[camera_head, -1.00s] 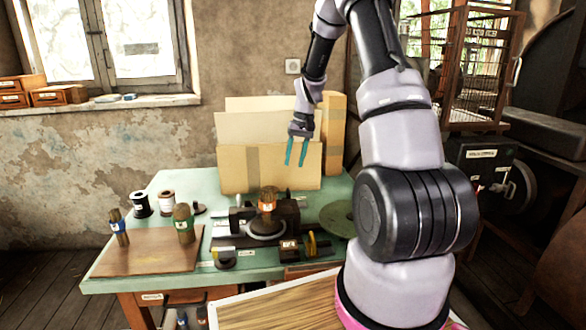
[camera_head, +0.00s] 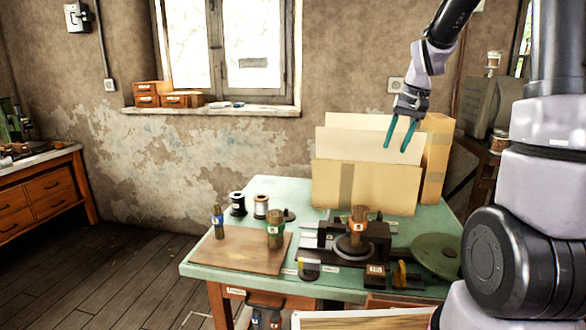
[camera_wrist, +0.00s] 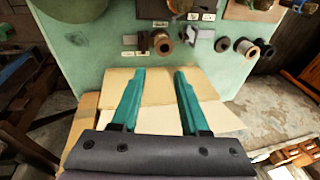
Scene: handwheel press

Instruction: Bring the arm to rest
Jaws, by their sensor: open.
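My gripper (camera_head: 402,134) hangs from my raised arm in the head view, in front of the upper part of the cardboard sheets (camera_head: 365,185) at the back of the green table (camera_head: 225,275). Its two teal fingers are apart, pointing down, with nothing between them. In the wrist view my gripper (camera_wrist: 160,75) also shows open and empty, with the cardboard and the table beyond its tips. The press fixture (camera_head: 375,240), holding an upright brown cylinder (camera_head: 357,225), stands on the table well below my gripper.
A wooden board (camera_head: 240,250) with two labelled cylinders lies on the table's left. Two spools (camera_head: 261,206) stand behind it. A green disc (camera_head: 437,254) lies at the right. A drawer bench (camera_head: 40,190) stands far left, with clear floor (camera_head: 130,270) between.

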